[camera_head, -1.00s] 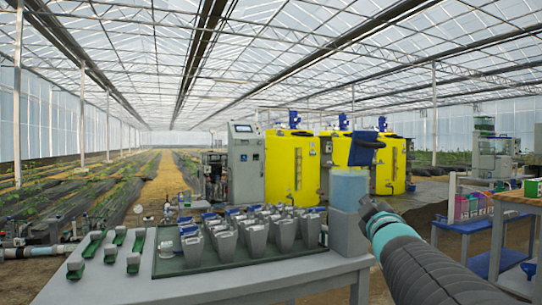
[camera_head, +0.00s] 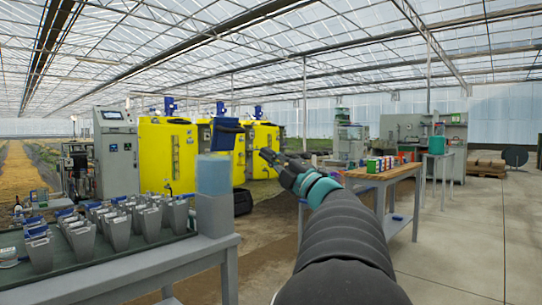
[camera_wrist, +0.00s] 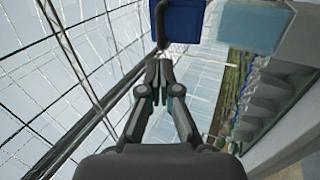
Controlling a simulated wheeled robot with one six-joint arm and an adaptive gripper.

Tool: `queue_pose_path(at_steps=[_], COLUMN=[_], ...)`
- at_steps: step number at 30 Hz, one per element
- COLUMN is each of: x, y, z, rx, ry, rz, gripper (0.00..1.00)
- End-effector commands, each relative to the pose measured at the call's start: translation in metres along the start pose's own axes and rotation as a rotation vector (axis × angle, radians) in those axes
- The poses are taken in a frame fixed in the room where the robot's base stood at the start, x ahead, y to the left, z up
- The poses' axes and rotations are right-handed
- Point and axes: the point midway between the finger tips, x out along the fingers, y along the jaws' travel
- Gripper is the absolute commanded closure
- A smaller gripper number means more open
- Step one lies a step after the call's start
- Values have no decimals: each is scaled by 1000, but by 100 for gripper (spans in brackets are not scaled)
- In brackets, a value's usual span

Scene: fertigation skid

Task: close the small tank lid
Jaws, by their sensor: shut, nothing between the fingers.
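The small tank (camera_head: 213,176) is a pale blue translucent vessel on a grey stand at the corner of the grey table. Its dark blue lid (camera_head: 226,135) is open, raised and tilted above the tank's top. In the wrist view the lid (camera_wrist: 184,22) is at top centre, with a dark bar along its left edge, and the tank (camera_wrist: 255,24) is to its right. My gripper (camera_head: 267,155) is shut and empty, to the right of the lid and tank in the head view. In the wrist view its fingertips (camera_wrist: 158,68) lie just below the lid; I cannot tell whether they touch.
A tray (camera_head: 100,262) holding several grey cups (camera_head: 115,222) fills the table (camera_head: 190,268) left of the tank. Big yellow tanks (camera_head: 167,155) stand behind. A wooden-topped bench (camera_head: 385,175) with small boxes is to the right. The floor (camera_head: 450,255) at right is clear.

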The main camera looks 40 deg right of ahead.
Motion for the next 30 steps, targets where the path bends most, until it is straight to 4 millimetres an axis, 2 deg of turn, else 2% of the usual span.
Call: queue_pose_path(at_steps=[1,9,15,21,30], x=[12,65,94,106,108], y=[1,0,-1,-1,-1], z=[-1,-4,-4,-4,-4], rx=[1,4,4,4,3], ry=[4,9,7,5,4], rz=[0,1,1,1,1], gripper=[100,100,100,100,100])
